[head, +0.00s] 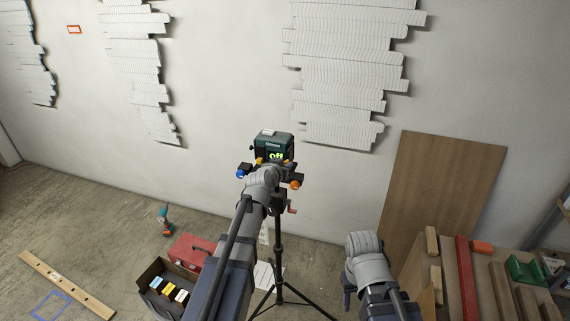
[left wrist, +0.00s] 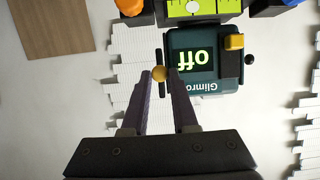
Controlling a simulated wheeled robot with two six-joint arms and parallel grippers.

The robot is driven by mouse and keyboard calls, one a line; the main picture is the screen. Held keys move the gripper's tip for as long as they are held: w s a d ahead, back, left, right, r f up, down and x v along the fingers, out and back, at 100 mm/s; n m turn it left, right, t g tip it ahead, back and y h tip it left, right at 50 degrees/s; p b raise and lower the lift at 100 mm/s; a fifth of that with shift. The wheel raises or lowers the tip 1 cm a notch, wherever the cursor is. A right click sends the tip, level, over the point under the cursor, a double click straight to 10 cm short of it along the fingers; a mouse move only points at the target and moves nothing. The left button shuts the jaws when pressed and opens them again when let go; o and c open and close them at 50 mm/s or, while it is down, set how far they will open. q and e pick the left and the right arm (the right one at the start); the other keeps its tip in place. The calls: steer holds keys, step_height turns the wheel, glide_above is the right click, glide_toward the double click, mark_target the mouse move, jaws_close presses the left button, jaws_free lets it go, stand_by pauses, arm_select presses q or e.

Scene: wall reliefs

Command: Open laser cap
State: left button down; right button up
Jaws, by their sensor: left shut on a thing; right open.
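The laser (head: 272,143) is a dark teal box on a tripod in front of the wall, with a lit "off" display. It shows upside down in the left wrist view (left wrist: 205,85). A thin black cap (left wrist: 160,87) with a round yellow knob (left wrist: 159,73) stands along one side of it. My left gripper (left wrist: 160,74) is shut on this knob, one finger on each side. In the head view my left wrist hides part of the laser's front. My right gripper (head: 364,245) is apart from the laser, low at the right; its fingers are mostly hidden by the wrist.
A tripod (head: 278,260) with spread legs carries the laser. A blue knob (head: 240,174) and an orange knob (head: 295,184) flank its mount. A red toolbox (head: 192,249), a dark box (head: 158,272) and a drill (head: 166,222) lie left. A bench with wood pieces (head: 500,290) stands right.

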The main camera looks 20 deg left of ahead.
arm_select(q)
steer(key=shift+s, duration=1.05)
steer(key=c, duration=0.7)
jaws_free()
steer(key=p+v, duration=0.3)
steer(key=v, duration=0.4)
steer(key=shift+s, duration=0.4)
steer(key=shift+r, duration=0.1)
